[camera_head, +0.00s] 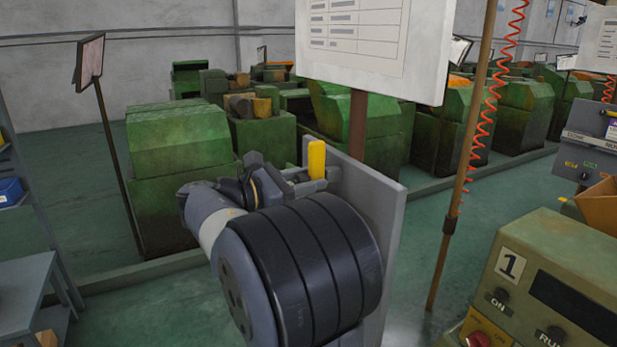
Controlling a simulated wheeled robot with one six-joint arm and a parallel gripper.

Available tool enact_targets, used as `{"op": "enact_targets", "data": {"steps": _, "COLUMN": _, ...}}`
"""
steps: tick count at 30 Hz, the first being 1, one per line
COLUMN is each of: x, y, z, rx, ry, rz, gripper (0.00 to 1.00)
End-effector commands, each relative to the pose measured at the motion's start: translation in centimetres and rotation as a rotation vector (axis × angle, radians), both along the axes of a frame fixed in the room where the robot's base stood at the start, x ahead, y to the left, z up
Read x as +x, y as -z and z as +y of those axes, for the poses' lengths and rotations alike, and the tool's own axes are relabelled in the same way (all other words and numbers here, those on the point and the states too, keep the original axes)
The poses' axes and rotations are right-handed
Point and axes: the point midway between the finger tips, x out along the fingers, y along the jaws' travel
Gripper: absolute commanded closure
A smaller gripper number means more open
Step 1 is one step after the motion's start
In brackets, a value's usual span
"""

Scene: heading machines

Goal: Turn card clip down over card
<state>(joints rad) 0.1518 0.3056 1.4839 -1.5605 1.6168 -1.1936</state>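A yellow upright piece (317,160), which looks like the card clip, stands at the upper left of a grey board (385,205). My gripper (302,180) is at the end of my arm, just left of and below the yellow piece. Its fingers are small and partly hidden, so I cannot tell whether they are open or shut, or whether they touch the clip. My arm's large black joint covers most of the board's lower front. I cannot make out a card on the board.
A white printed sheet (358,30) hangs above on a brown post (357,122). A thin post with a red coiled hose (485,110) stands to the right. A control box (545,285) is at lower right, a grey bench (28,285) at lower left. Green machines (180,150) stand behind.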

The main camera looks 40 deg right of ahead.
Motion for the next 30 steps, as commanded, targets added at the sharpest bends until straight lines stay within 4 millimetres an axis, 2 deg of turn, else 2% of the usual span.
{"op": "enact_targets", "data": {"steps": 10, "x": -0.11, "y": 0.02, "z": -0.49, "rx": 0.000, "ry": 0.000, "rz": 0.000, "gripper": 0.64}}
{"op": "enact_targets", "data": {"steps": 23, "x": -0.09, "y": 0.02, "z": -0.46, "rx": 0.000, "ry": 0.000, "rz": 0.000, "gripper": 0.99}}
{"op": "enact_targets", "data": {"steps": 30, "x": -0.09, "y": 0.02, "z": -0.46, "rx": 0.000, "ry": -0.001, "rz": 0.000, "gripper": 1.00}}
